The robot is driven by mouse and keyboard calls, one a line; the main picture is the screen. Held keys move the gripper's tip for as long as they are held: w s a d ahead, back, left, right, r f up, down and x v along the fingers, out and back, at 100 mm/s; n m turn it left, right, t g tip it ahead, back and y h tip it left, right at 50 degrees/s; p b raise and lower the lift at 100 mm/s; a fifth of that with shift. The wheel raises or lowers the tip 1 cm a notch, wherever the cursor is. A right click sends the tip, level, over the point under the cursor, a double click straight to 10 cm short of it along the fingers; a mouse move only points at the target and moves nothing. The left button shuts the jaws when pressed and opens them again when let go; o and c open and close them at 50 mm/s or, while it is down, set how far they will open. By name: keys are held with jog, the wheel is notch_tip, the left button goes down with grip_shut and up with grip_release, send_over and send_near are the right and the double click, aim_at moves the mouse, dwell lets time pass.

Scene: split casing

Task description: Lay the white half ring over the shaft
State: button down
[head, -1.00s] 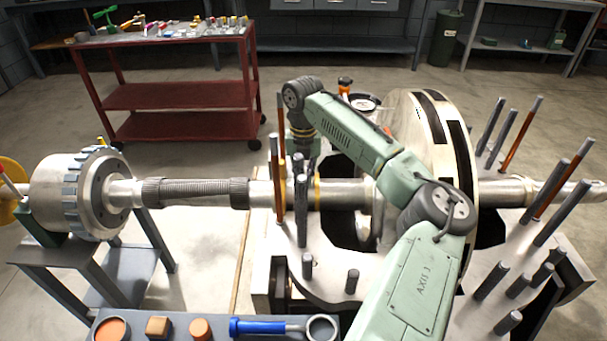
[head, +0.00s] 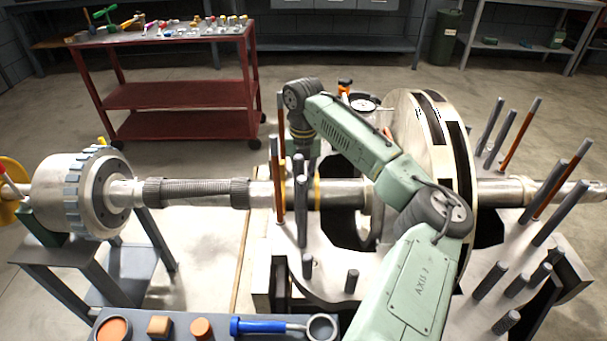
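The shaft (head: 200,192) is a long grey metal rod. It runs level across the view, from a toothed drum at the left through the open casing to the right. My arm reaches over the casing, and its wrist points down at the shaft's far side. My gripper (head: 303,158) is at the end of that wrist, largely hidden behind upright studs. I cannot see its fingers clearly, or whether they hold anything. I cannot make out the white half ring for certain in this view. A narrow yellowish band (head: 317,191) sits around the shaft near the studs.
Tall studs (head: 279,165) stand on the casing flange (head: 320,285) around the shaft, with more at the right (head: 555,190). A large pale disc (head: 430,130) stands upright behind my arm. A grey bench (head: 220,330) with small parts is in front. A red cart (head: 170,95) stands behind.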

jog(key=shift+s+f+p, duration=0.25)
jog(key=shift+f+p, duration=0.1)
jog(key=shift+f, duration=0.45)
jog(key=c, duration=1.5)
grip_release()
jog(key=shift+f, duration=0.1)
jog(key=shift+o, duration=0.2)
jog(key=shift+d, duration=0.1)
jog(key=shift+w+d+r+p, duration=0.1)
jog(key=shift+r+p, duration=0.5)
jog(key=shift+p, duration=0.05)
jog(key=shift+w+d+r+p, duration=0.1)
jog(key=shift+r+p, duration=0.45)
jog(key=shift+p, duration=0.05)
jog(key=shift+r+p, duration=0.35)
jog(key=shift+r, duration=0.6)
jog(key=shift+a+r, duration=0.15)
jog(key=shift+r, duration=0.6)
jog(key=shift+a+r, duration=0.1)
jog(key=shift+r, duration=0.65)
